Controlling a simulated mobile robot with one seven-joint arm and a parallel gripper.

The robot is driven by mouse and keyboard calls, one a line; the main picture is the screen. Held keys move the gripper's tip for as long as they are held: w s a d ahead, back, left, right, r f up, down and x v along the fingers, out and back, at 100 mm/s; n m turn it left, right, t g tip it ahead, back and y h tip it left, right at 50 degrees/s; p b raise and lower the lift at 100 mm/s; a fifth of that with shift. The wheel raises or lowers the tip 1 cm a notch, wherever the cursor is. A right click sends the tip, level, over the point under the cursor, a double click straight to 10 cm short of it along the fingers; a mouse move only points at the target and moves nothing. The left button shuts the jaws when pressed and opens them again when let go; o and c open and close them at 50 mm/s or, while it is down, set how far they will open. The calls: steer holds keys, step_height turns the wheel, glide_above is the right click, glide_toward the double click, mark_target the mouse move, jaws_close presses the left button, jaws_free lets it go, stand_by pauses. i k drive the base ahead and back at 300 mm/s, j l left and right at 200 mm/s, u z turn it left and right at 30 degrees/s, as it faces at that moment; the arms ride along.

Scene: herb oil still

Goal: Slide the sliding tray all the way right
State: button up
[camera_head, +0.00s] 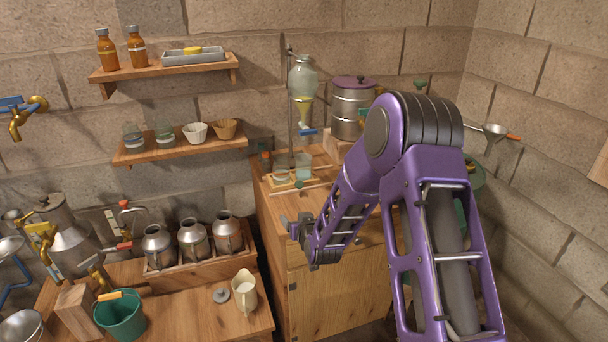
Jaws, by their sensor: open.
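What looks like the sliding tray (284,187) is a small pale wooden piece on the cabinet top at the left end of two thin rails. Glass vessels (303,165) stand on or beside it; which one I cannot tell. A small green knob (299,184) shows at its right front. My gripper (293,222) is open and empty, in front of and below the tray in the picture, near the cabinet's front edge. It appears apart from the tray. My purple arm hides the right part of the cabinet top.
A glass separating funnel (303,85) on a stand and a metal pot (352,108) stand behind the tray. The lower bench at left holds metal cans (192,240), a cream jug (244,290) and a green bucket (120,315). The rails' strip right of the tray looks clear.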

mark_target(294, 179)
steer(key=i+l, duration=0.15)
steer(key=i, duration=0.35)
steer(key=i+l, duration=0.1)
steer(key=i, duration=0.4)
steer(key=u, duration=0.05)
